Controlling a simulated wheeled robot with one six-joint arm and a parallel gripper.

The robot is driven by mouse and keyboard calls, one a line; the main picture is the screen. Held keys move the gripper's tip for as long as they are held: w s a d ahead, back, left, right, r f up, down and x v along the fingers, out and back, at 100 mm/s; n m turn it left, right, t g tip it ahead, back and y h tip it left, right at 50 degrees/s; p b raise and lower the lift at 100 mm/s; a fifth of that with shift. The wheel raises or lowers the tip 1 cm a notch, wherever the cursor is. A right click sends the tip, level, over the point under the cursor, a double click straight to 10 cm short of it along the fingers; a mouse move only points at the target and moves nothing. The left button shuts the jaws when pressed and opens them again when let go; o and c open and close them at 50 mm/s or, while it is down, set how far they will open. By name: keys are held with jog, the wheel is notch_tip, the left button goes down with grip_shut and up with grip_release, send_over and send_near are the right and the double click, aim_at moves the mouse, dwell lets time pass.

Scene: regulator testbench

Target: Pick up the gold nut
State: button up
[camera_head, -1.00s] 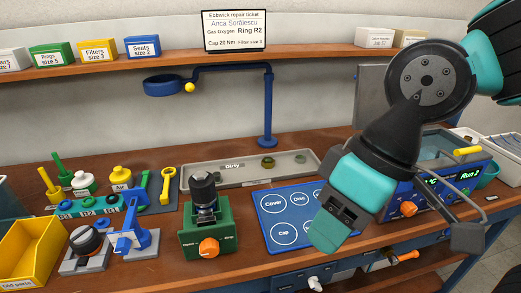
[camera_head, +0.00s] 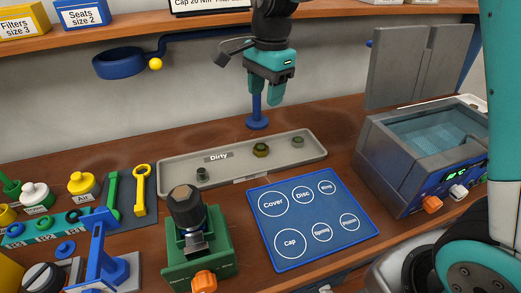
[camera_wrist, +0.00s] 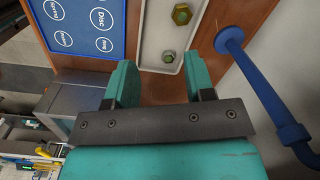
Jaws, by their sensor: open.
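The gold nut (camera_head: 261,150) is a hexagonal, dull gold piece lying in the middle of the grey tray (camera_head: 228,170) marked "Dirty". In the wrist view the gold nut (camera_wrist: 182,14) shows near the top edge, beyond my fingers. My gripper (camera_head: 264,102) points down, open and empty, high above the back of the tray and clear of the nut. In the wrist view, my gripper's two fingers (camera_wrist: 160,76) are apart. A smaller greenish piece (camera_wrist: 168,56) appears between and just past the fingertips, on the tray's end; it is also in the head view (camera_head: 297,141).
A dark small part (camera_head: 202,174) lies at the tray's left end. A blue post (camera_head: 257,117) stands behind the tray, close to my gripper. A blue mat (camera_head: 262,239) lies in front, a green fixture (camera_head: 197,253) front left, a water bath (camera_head: 420,150) right.

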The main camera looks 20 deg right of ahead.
jog(key=w+d+f+m, duration=0.1)
jog(key=w+f+m, duration=0.3)
jog(key=w+m, duration=0.2)
jog(key=p, duration=0.2)
send_over(264, 147)
jog(key=shift+h, duration=0.4)
jog(key=f, duration=1)
jog(key=shift+w+a+f, duration=0.15)
jog(key=shift+w+f, duration=0.05)
jog(key=shift+f, duration=0.2)
jog(key=shift+s+f+p, duration=0.1)
jog(key=shift+f+p, duration=0.85)
jog(key=shift+f, duration=1.95)
jog(key=c, duration=0.6)
